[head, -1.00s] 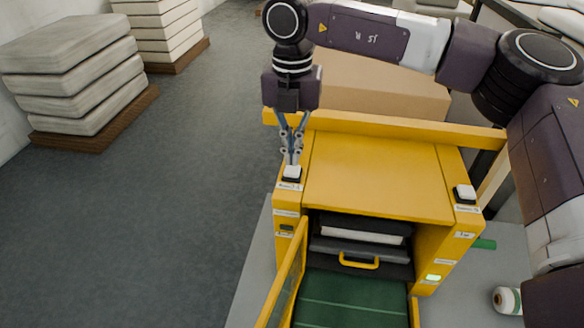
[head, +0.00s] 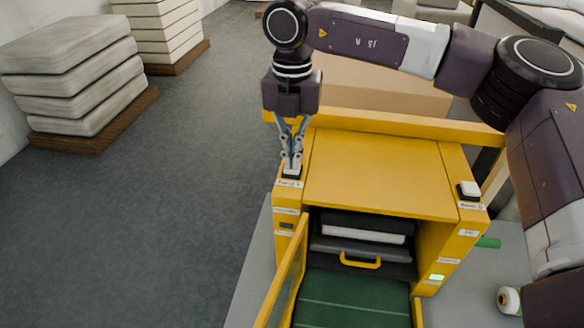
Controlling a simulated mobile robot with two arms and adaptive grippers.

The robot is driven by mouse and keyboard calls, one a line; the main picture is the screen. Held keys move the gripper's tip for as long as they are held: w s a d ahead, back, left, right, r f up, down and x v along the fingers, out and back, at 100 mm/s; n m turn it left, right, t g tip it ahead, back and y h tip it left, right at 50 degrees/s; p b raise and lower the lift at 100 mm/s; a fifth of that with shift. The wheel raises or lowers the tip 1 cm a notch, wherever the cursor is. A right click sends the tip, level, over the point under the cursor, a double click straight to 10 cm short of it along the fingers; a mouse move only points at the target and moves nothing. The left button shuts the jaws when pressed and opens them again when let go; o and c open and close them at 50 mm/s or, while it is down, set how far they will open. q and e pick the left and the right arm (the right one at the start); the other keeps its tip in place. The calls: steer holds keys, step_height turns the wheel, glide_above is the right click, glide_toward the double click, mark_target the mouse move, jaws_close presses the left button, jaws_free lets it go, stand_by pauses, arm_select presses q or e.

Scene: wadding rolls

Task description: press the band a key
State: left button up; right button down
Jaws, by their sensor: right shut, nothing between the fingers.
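The band A key (head: 291,171) is a white key on a black base at the left top corner of the yellow machine (head: 378,172). My right gripper (head: 291,168) is shut and empty, pointing down. Its fingertips are at the key and appear to touch its top, covering much of it. A similar white key (head: 468,189) sits at the right top corner, with nothing on it. My left gripper is not in view.
The machine's front door (head: 284,280) stands open at the left. A drawer with a yellow handle (head: 360,262) and a green belt (head: 352,301) show in the opening. A white roll (head: 508,300) lies at the right. Wadding stacks (head: 75,75) stand at the far left.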

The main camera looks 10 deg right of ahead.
steer(key=shift+f+b, duration=0.3)
steer(key=shift+b, duration=0.2)
steer(key=shift+r, duration=0.1)
steer(key=shift+r+p, duration=0.75)
steer(key=shift+r, duration=0.5)
step_height(320, 180, up, 6)
steer(key=p, duration=0.3)
stand_by(0.4)
